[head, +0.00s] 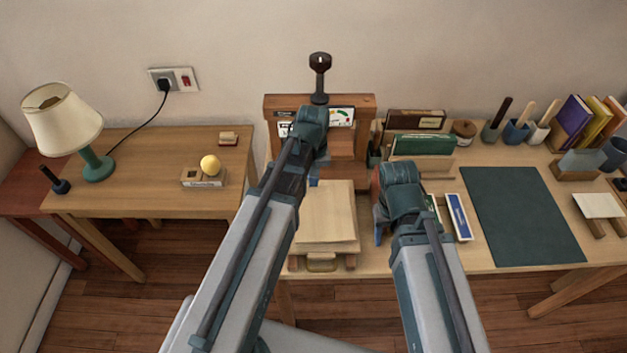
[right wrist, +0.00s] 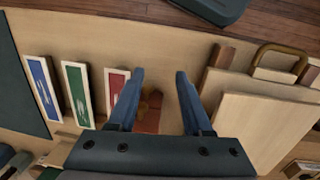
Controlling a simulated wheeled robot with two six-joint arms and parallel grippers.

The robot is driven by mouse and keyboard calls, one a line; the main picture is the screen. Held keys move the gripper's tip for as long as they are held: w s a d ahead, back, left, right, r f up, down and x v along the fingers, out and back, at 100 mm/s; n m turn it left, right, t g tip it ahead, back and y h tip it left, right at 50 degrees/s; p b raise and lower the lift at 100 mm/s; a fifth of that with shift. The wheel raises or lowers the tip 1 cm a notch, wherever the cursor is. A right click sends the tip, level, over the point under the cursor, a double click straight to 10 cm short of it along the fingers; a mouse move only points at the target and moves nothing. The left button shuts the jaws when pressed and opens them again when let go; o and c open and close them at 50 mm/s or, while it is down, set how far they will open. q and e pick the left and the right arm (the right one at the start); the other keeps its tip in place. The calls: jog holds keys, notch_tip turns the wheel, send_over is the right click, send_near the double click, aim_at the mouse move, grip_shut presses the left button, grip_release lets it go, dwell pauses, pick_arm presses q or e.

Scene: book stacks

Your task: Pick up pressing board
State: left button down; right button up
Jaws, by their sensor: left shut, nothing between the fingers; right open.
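A pale square wooden board (head: 327,212), which looks like the pressing board, lies in front of the wooden press, its front raised on small wooden blocks. A brass handle (head: 322,263) shows at its front edge. In the right wrist view the board (right wrist: 258,128) lies to the right of my gripper, with the brass handle (right wrist: 284,50) beyond. My right gripper (head: 379,232) is open and empty, just right of the board. Its two fingers (right wrist: 160,76) are apart over the tabletop. My left gripper (head: 313,183) is shut and empty over the board's back edge, partly hidden by its arm.
The wooden press (head: 319,100) with its dark knob stands behind. Blue, green and red-faced pieces (right wrist: 85,92) lie right of my right gripper in the head view. A dark green mat (head: 520,215) covers the desk further right. A side table (head: 150,150) holds a lamp (head: 63,120).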

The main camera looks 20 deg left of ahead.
pick_arm(q)
notch_tip(320, 180, up, 10)
jog(key=p, duration=0.9)
jog(key=shift+f, duration=0.15)
pick_arm(e)
notch_tip(320, 180, up, 10)
jog(key=shift+d+f, duration=0.15)
jog(key=shift+d, duration=0.3)
